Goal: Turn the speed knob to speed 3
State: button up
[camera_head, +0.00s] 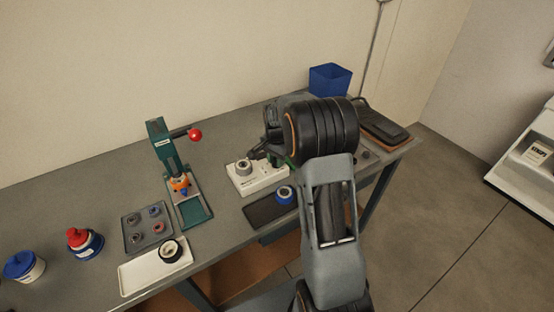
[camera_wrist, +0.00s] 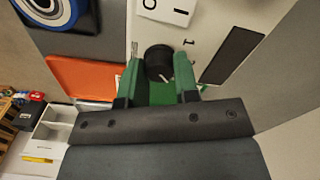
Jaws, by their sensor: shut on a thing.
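The speed knob (camera_wrist: 158,58) is a black round knob on the white face of a device (camera_wrist: 205,25), with a pale pointer line on its lower right side in the wrist view. A printed "1" shows at its upper right; other speed marks are hidden. The green fingers of my gripper (camera_wrist: 160,70) stand on either side of the knob and are shut on it. In the head view the white device (camera_head: 262,184) sits on the bench with a grey round part on top. My gripper (camera_head: 285,158) is at its right end, and my arm hides the knob there.
A white switch (camera_wrist: 166,10) marked O and I and a dark panel (camera_wrist: 232,55) flank the knob. On the bench (camera_head: 100,190) are a dark tray (camera_head: 262,212) with a blue-rimmed part, a green press (camera_head: 165,150), a grey tray (camera_head: 136,238) and a blue bin (camera_head: 330,79).

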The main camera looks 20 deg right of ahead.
dwell(0.4)
jog(key=o, duration=0.6)
jog(key=shift+o, duration=0.2)
jog(key=shift+r, duration=0.15)
notch_tip(320, 180, up, 14)
jog(key=shift+f+b, duration=0.2)
jog(key=shift+b, duration=0.15)
jog(key=s+a+n+t, duration=0.1)
jog(key=s+a+n, duration=0.2)
jog(key=s, duration=0.4)
jog(key=s+a+f+n+t, duration=0.1)
jog(key=s+a+n, duration=0.3)
jog(key=s, duration=0.3)
jog(key=s+a+f+n+t, duration=0.1)
jog(key=s+a+n+t, duration=0.1)
jog(key=s+n, duration=0.3)
jog(key=s+a, duration=0.1)
jog(key=s, duration=0.2)
jog(key=shift+a, duration=0.25)
